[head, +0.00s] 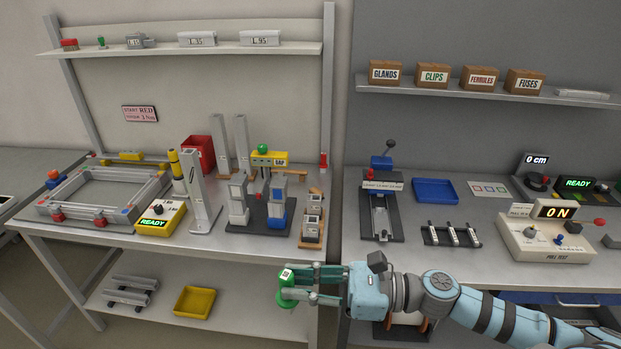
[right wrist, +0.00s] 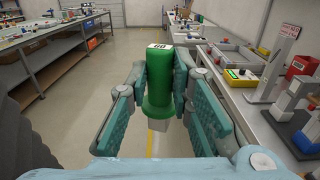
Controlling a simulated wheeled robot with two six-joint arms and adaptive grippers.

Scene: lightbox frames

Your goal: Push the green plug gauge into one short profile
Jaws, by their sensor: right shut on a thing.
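My right gripper (head: 312,284) is shut on the green plug gauge (head: 287,291), in front of the left bench's right end. In the right wrist view the gauge (right wrist: 162,80) stands between the fingers, with a white label on top and a wider lower end. A grey tip shows below it. Two short grey profiles (head: 132,283) lie in dark holders on the left bench's lower shelf, apart from the gripper. Taller grey profiles (head: 197,190) stand upright on the bench. My left gripper is not in view.
A yellow tray (head: 194,302) sits on the lower shelf, right of the short profiles. A grey frame (head: 103,190), a yellow READY box (head: 160,217) and a dark fixture (head: 259,215) crowd the left bench. The floor shows clear in the right wrist view.

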